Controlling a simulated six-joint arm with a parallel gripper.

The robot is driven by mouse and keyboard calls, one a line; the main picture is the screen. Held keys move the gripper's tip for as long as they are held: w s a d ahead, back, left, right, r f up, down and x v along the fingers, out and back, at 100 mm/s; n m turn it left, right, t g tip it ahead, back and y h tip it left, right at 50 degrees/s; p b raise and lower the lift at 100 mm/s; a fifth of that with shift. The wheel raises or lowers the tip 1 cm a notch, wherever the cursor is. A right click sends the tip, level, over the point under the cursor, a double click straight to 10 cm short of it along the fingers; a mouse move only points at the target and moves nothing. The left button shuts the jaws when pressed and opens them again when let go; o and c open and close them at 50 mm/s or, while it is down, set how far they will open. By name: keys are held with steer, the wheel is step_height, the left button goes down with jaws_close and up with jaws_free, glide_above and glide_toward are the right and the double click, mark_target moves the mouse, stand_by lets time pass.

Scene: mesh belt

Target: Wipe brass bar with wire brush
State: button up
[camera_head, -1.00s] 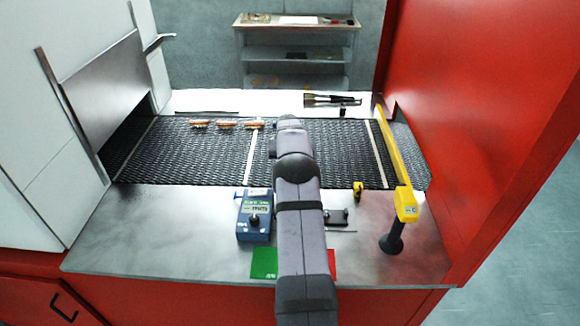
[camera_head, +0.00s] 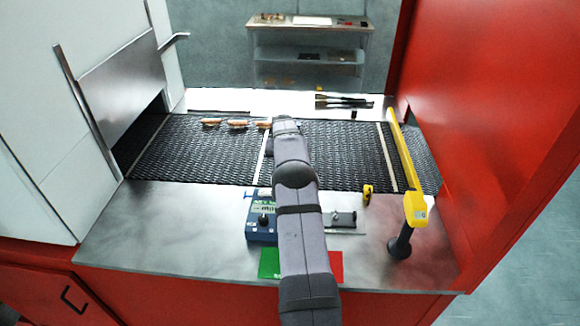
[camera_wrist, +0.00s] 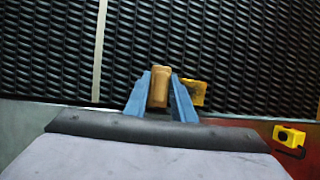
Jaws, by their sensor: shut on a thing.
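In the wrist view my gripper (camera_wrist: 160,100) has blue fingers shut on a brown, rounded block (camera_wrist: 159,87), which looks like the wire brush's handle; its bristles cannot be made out. A gold, rough-faced piece (camera_wrist: 196,92) shows just right of the right finger, over the belt's near edge. It may be the brass bar or part of the held tool; I cannot tell which, nor whether it touches.
The black mesh belt (camera_head: 340,150) carries copper-coloured pieces (camera_head: 238,124) at its far left. A yellow rail (camera_head: 404,155) on a dark post stands at right. A blue box (camera_head: 261,222) and a yellow tape measure (camera_head: 367,193) sit in front. Dark-handled tools (camera_head: 340,102) lie behind.

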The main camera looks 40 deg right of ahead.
steer(key=shift+w+a+p, duration=0.3)
steer(key=shift+w+a, duration=0.95)
steer(key=shift+w, duration=0.25)
steer(key=shift+r, duration=0.1)
step_height(320, 180, up, 6)
steer(key=p, duration=0.4)
steer(key=shift+p, duration=0.3)
steer(key=shift+r, duration=0.1)
step_height(320, 180, up, 3)
steer(key=shift+f+p, duration=0.1)
steer(key=shift+p, duration=1.1)
steer(key=shift+s+d, duration=0.1)
steer(key=shift+d, duration=0.05)
